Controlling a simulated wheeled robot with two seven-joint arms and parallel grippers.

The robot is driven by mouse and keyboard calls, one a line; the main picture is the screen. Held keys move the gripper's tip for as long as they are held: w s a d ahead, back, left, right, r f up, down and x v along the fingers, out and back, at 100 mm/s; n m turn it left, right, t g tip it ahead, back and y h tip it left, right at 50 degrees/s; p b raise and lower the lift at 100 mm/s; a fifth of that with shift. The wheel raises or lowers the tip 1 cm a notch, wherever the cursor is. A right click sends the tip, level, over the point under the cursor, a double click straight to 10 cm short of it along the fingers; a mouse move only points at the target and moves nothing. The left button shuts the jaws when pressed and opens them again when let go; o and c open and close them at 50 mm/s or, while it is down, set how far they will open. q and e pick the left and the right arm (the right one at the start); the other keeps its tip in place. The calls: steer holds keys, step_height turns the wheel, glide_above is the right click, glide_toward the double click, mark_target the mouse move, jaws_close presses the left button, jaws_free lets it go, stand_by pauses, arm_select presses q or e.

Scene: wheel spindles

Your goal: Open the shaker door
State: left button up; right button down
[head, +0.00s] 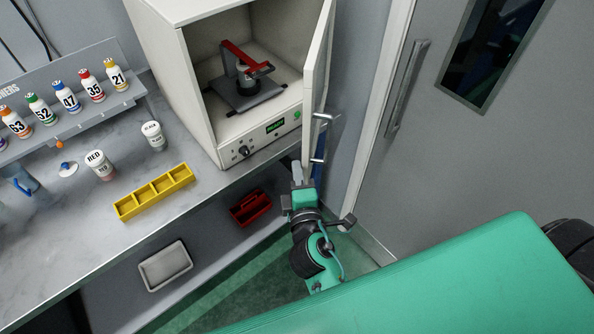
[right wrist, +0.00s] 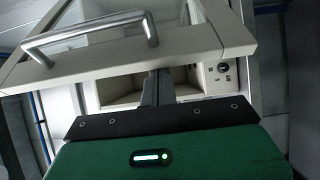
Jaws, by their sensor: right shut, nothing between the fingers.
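The shaker is a white box (head: 205,95) on the bench, with a dark platform (head: 245,92) and a red-armed clamp (head: 243,55) inside. Its door (head: 318,60) is hinged at the right and stands swung wide open, seen nearly edge-on. The metal bar handle (head: 319,140) is on the door's outer face; it also shows large in the right wrist view (right wrist: 88,30). My right gripper (head: 297,172) is shut and empty, close to the lower end of the door, below the handle. In the right wrist view its fingers (right wrist: 155,87) point at the door's edge; contact cannot be told. My left gripper is not in view.
A yellow divided tray (head: 154,190), a RED jar (head: 100,165) and a BLACK jar (head: 153,135) stand on the bench. Several numbered bottles sit on a rack at the left. A red caddy (head: 250,207) and a grey bin (head: 165,265) are below. A room door (head: 450,130) is at the right.

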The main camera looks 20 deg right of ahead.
steer(key=shift+s+d, duration=0.55)
steer(key=shift+d, duration=0.35)
steer(key=s+d+n+y, duration=0.2)
steer(key=d+n+y, duration=0.1)
steer(key=d, duration=1)
steer(key=s+d+n+y, duration=0.3)
steer(key=d+y, duration=0.3)
steer(key=d, duration=0.7)
steer(key=shift+s+g, duration=0.25)
steer(key=shift+g, duration=0.05)
steer(key=shift+a, duration=0.1)
